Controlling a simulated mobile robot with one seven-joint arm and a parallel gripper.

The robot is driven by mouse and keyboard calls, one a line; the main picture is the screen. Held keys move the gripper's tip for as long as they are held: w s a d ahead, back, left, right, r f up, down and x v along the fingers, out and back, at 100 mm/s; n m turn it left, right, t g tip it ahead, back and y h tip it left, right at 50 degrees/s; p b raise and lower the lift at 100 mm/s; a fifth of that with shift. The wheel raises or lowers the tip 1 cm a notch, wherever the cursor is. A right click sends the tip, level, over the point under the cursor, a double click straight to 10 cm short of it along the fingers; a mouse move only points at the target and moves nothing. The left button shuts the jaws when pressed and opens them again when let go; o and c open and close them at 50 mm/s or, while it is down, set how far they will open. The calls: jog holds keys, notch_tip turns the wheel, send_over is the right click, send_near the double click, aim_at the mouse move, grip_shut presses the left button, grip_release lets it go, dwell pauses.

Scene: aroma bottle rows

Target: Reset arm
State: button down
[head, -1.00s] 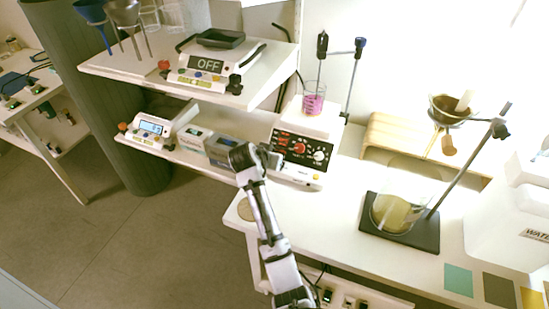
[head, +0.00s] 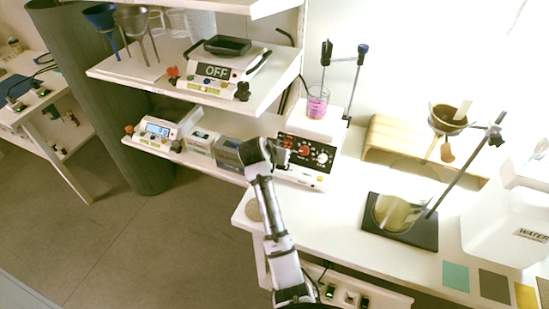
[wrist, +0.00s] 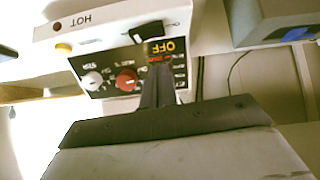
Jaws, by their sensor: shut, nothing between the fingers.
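My gripper (head: 283,156) is raised in front of the stirrer hot plate (head: 307,152) at the left end of the bench. In the wrist view my gripper (wrist: 158,84) is shut with nothing between its fingers. Its tips overlap the black control panel of the hot plate (wrist: 95,35), which shows OFF, a red knob and a white knob. I cannot tell whether the tips touch the panel. A glass beaker (head: 317,103) with pink liquid stands on the hot plate.
Small boxes (head: 228,152) and a scale (head: 157,133) stand on the lower shelf left of my gripper. Another device (head: 217,70) marked OFF is on the upper shelf.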

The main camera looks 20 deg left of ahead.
jog(key=b+v, duration=0.2)
jog(key=v, duration=0.7)
jog(key=shift+s+a+r, duration=0.2)
jog(key=shift+a+r, duration=0.1)
jog(key=shift+a, duration=0.1)
